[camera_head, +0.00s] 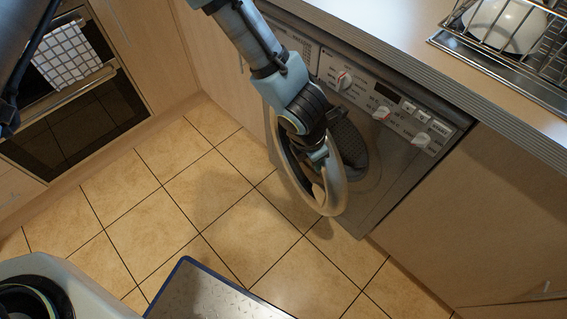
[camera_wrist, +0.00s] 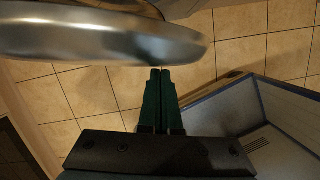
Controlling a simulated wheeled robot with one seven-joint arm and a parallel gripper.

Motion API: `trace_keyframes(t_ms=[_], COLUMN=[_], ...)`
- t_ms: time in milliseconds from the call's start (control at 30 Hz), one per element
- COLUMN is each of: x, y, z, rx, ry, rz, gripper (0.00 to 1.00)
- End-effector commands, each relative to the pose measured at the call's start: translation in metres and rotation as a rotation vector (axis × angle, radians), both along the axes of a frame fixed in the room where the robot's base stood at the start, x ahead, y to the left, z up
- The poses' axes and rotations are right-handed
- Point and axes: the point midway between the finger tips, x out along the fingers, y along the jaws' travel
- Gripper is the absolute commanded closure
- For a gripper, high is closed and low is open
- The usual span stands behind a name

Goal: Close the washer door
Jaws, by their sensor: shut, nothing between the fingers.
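The washer (camera_head: 375,165) is a grey front-loader set under the counter. Its round door (camera_head: 334,197) stands open, swung out from the front toward the floor side, and the dark drum opening (camera_head: 349,145) shows partly behind my arm. My gripper (camera_head: 318,160) is beside the door ring, close to it and partly hidden by my arm. In the wrist view my gripper (camera_wrist: 160,72) is shut, with its dark green fingers together and empty. The door rim (camera_wrist: 110,40) crosses the top of that view just past the fingertips. I cannot tell whether they touch it.
The counter (camera_head: 400,45) runs above the washer, with a wire dish rack (camera_head: 500,45) holding a white bowl. An oven (camera_head: 70,110) with a checked towel (camera_head: 68,53) is at the left. The tiled floor (camera_head: 170,200) in front is clear.

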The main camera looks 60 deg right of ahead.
Motion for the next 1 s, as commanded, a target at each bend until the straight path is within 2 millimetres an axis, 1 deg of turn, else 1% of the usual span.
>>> trace_keyframes(t_ms=[33, 100, 300, 400, 600, 1000], x=[-0.008, -0.016, -0.03, -0.033, -0.035, -0.034], y=[-0.007, -0.017, -0.036, -0.041, -0.045, -0.045], z=[0.002, 0.002, 0.001, 0.0, 0.0, 0.0], rx=[0.0, 0.0, 0.0, -0.001, 0.001, 0.0], ry=[0.002, 0.002, 0.001, 0.001, 0.0, 0.0], rz=[0.025, 0.063, 0.135, 0.154, 0.168, 0.167], gripper=[1.0, 1.0, 1.0, 1.0, 1.0, 1.0])
